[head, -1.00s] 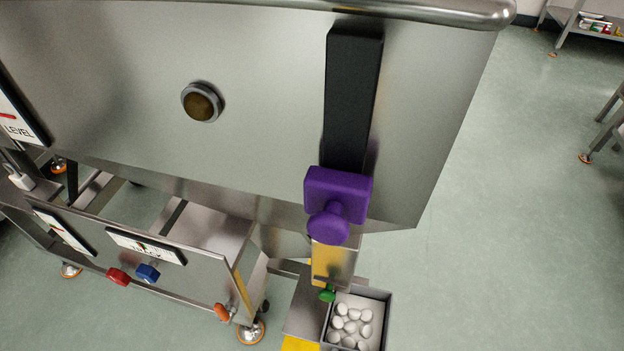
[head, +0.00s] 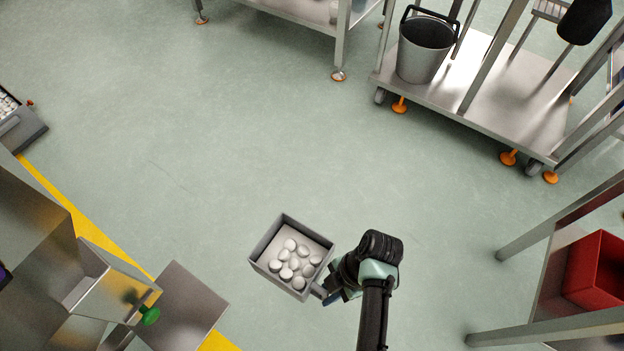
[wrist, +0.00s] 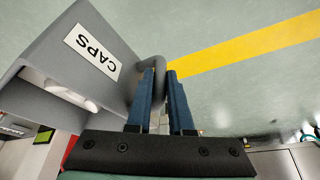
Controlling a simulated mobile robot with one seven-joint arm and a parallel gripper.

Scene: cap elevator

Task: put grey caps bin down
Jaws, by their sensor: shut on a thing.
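The grey caps bin (head: 257,243) holds several white rounded caps (head: 291,262) and hangs above the floor in the head view. In the wrist view its grey wall (wrist: 58,58) carries a white label reading "CAPS" (wrist: 91,53). My gripper (head: 328,292) is at the bin's lower right corner. In the wrist view my gripper (wrist: 163,85) has its blue fingers shut on the bin's handle (wrist: 153,77). Part of the bin's inside is hidden in the wrist view.
A metal chute machine (head: 110,285) with a green knob (head: 150,316) stands at left, along a yellow floor line (head: 75,214). A cart (head: 470,85) with a grey bucket (head: 423,62) is at top right. A red bin (head: 598,270) sits on a right shelf. Open floor lies between.

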